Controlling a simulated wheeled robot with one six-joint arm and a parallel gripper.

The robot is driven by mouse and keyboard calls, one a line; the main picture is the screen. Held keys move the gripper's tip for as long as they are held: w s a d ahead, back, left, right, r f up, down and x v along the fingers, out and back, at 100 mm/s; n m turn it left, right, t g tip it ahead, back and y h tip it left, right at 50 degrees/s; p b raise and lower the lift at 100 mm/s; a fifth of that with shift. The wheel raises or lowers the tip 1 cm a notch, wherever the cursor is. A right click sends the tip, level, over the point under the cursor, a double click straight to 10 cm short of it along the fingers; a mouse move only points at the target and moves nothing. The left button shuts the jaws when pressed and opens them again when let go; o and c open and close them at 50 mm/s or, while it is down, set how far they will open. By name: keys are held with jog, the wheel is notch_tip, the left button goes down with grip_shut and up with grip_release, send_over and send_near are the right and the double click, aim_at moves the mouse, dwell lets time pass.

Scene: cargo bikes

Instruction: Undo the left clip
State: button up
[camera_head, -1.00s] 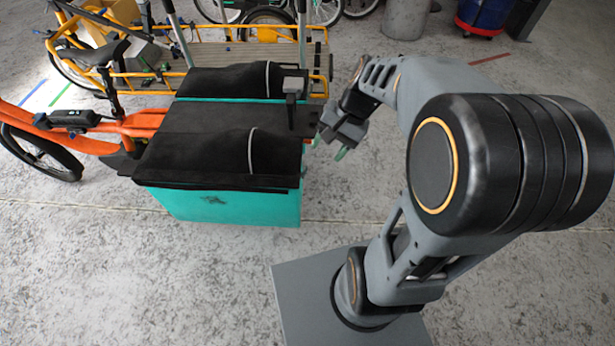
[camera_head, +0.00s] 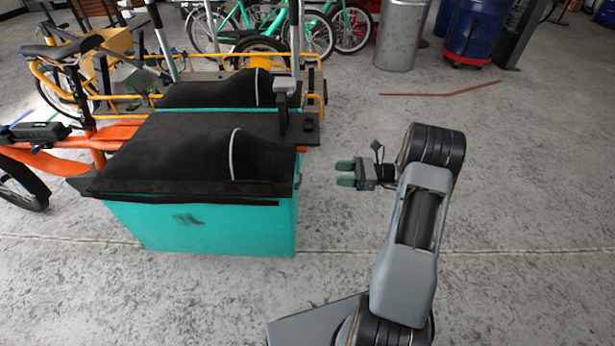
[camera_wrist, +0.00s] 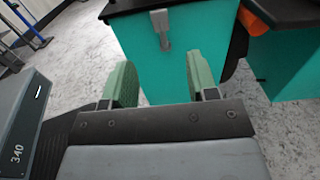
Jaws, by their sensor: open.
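My gripper (camera_head: 345,174) has green fingertips, open and empty. It points left at the end of the teal cargo box (camera_head: 200,225), with a gap between. In the wrist view, a grey clip (camera_wrist: 161,28) hangs over the dark rim onto the teal wall (camera_wrist: 180,75), beyond and above the space between my fingers (camera_wrist: 163,82). My fingers do not touch it. The box's black cover (camera_head: 180,145) is in place.
An orange bike frame (camera_head: 60,150) joins the box on the left. Yellow-framed bikes (camera_head: 70,85) stand behind. A metal bin (camera_head: 398,35) and blue drum (camera_head: 475,30) stand at the back. The floor right of the box is clear.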

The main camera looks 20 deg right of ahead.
jog(key=b+x, duration=0.2)
jog(key=x, duration=0.9)
grip_shut()
dwell(0.3)
